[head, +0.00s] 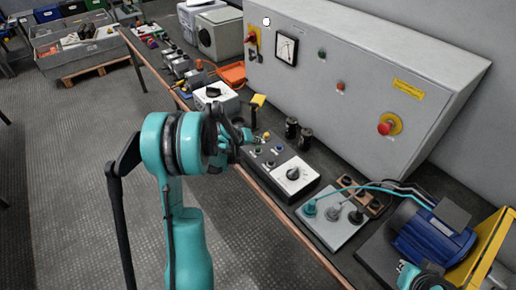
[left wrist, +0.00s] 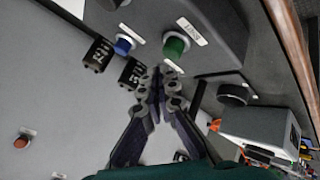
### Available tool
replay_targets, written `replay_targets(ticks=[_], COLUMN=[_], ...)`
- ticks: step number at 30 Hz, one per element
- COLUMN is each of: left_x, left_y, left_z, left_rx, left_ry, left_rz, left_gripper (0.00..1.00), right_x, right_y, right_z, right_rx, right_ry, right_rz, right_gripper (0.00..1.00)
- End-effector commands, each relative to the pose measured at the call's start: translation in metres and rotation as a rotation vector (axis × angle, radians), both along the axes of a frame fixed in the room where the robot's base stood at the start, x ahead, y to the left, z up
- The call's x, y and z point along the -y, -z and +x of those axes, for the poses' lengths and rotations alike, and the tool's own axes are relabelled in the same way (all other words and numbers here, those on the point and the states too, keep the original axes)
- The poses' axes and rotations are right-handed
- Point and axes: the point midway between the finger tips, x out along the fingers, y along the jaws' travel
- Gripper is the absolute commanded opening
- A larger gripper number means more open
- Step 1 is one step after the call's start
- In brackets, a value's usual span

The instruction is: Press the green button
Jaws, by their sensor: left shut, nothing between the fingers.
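In the left wrist view a green button (left wrist: 175,45) stands on a dark control box (left wrist: 215,25), with a white label beside it. My left gripper (left wrist: 158,88) is shut and empty. In that picture its fingertips are just below the green button; I cannot tell whether they touch the box. In the head view my left gripper (head: 250,140) is at the left end of the control box (head: 285,185), which has small buttons and a white dial plate. Another green button (head: 322,54) is on the large grey cabinet (head: 360,85). My right gripper's fingers are not seen.
A blue button (left wrist: 124,45) sits near the green one. Two black cylinders (head: 291,128) stand behind the box. A grey terminal plate (head: 332,222) and a blue motor (head: 432,240) are to the right. A red emergency button (head: 385,128) is on the cabinet.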

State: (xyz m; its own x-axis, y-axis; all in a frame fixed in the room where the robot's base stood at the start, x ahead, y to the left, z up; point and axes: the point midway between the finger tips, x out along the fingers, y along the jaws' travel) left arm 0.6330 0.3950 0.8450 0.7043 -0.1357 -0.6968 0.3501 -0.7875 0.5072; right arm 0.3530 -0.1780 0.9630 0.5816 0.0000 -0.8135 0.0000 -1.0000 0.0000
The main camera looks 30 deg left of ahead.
Motion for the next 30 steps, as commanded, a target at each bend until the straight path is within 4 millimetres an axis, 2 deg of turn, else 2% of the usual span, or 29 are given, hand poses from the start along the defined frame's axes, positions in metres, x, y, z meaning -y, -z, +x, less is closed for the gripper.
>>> replay_targets(ticks=[21, 30], left_x=[0.0, 0.0001], left_y=[0.0003, 0.0093], left_z=[-0.0001, -0.0001], left_rx=[0.0, 0.0], left_ry=[0.0, 0.0], left_rz=[0.0, 0.0], left_gripper=[0.0, 0.0], right_x=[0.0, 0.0], right_y=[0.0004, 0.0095], right_z=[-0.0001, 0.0], right_rx=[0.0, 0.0], right_ry=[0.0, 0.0], right_rz=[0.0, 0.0], right_gripper=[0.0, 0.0])
